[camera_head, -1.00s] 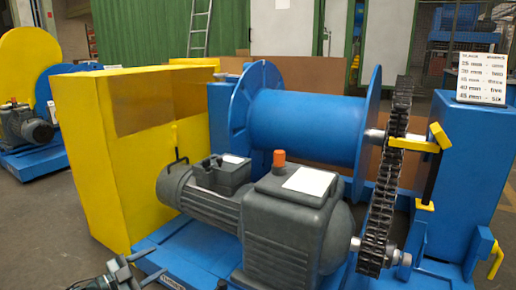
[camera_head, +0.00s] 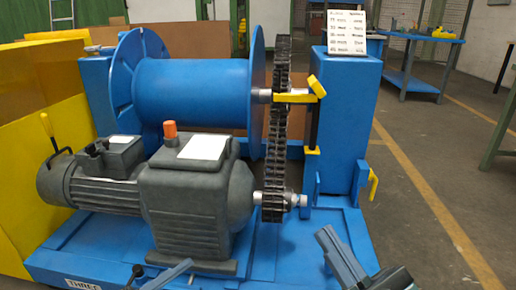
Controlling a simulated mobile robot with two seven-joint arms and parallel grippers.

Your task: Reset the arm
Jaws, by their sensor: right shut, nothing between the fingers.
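My right gripper (camera_head: 328,240) is in the bottom right of the head view, with its fingers together and nothing between them. It appears in front of the blue base frame (camera_head: 345,225) of the chain drive, apart from the chain (camera_head: 275,150). The chain runs upright between an upper shaft by the blue drum (camera_head: 195,92) and a lower shaft by the grey motor unit (camera_head: 195,210).
A yellow bracket (camera_head: 300,97) sticks out beside the chain. A blue post (camera_head: 345,125) carries a white sign (camera_head: 347,32). A blue workbench (camera_head: 420,75) stands at the back right. The floor to the right, with a yellow line (camera_head: 420,195), is clear.

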